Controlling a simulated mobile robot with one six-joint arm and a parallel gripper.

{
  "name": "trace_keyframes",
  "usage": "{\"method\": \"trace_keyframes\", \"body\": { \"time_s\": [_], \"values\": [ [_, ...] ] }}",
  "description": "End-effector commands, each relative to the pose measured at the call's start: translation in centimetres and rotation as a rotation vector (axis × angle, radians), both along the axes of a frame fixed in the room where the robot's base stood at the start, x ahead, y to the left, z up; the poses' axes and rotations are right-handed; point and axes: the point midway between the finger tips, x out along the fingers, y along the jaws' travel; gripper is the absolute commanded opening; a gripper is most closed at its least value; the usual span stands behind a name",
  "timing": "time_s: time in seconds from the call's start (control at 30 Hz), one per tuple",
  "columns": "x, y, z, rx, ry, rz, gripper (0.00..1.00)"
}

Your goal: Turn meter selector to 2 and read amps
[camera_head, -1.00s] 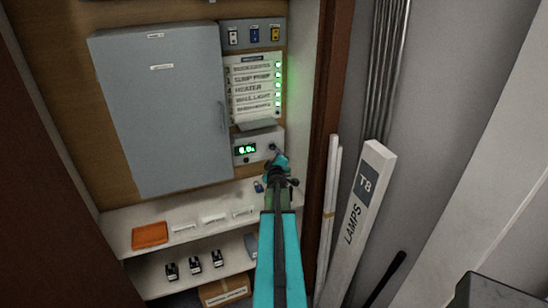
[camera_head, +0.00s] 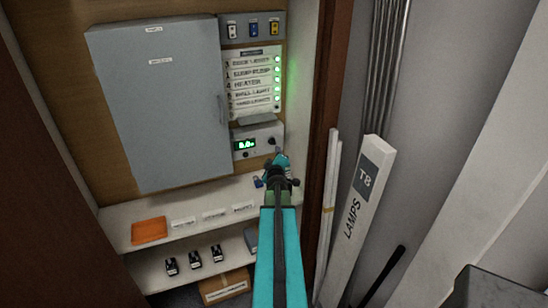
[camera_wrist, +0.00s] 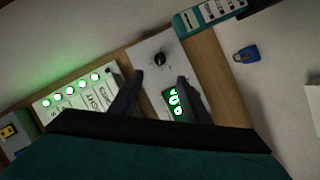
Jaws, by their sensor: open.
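The meter (camera_head: 258,141) is a pale box on the back board, below the label panel. Its green display (camera_head: 244,144) is lit, but I cannot read the digits surely. Its round black selector knob (camera_head: 271,141) sits right of the display; it also shows in the wrist view (camera_wrist: 159,60), where its setting is too small to read. My gripper (camera_head: 279,156) is just below and right of the knob in the head view. In the wrist view my gripper (camera_wrist: 160,82) is open, its two dark fingers apart, with the knob beyond and between the tips, not touched.
A grey cabinet (camera_head: 160,105) is left of the meter. The label panel (camera_head: 252,80) has a column of green lights. A blue padlock (camera_wrist: 246,54) lies near the shelf (camera_head: 190,203), which holds an orange tray (camera_head: 149,231). The wooden door frame (camera_head: 326,80) and a lamp box (camera_head: 357,210) stand right.

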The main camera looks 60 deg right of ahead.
Motion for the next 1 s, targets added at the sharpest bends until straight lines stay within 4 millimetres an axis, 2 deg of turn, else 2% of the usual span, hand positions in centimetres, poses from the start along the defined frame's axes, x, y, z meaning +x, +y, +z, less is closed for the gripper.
{"method": "trace_keyframes", "body": {
  "time_s": [0.27, 0.43, 0.67, 1.0],
  "values": [
    [-0.3, -0.1, -0.4, -0.031, 0.073, 0.004, 0.43],
    [-1.3, -0.3, -1.4, -0.029, 0.151, -0.015, 0.43],
    [-2.2, -0.6, -1.8, -0.004, 0.213, -0.040, 0.43],
    [-1.9, -0.9, -2.0, 0.030, 0.216, -0.038, 0.43]
  ]
}}
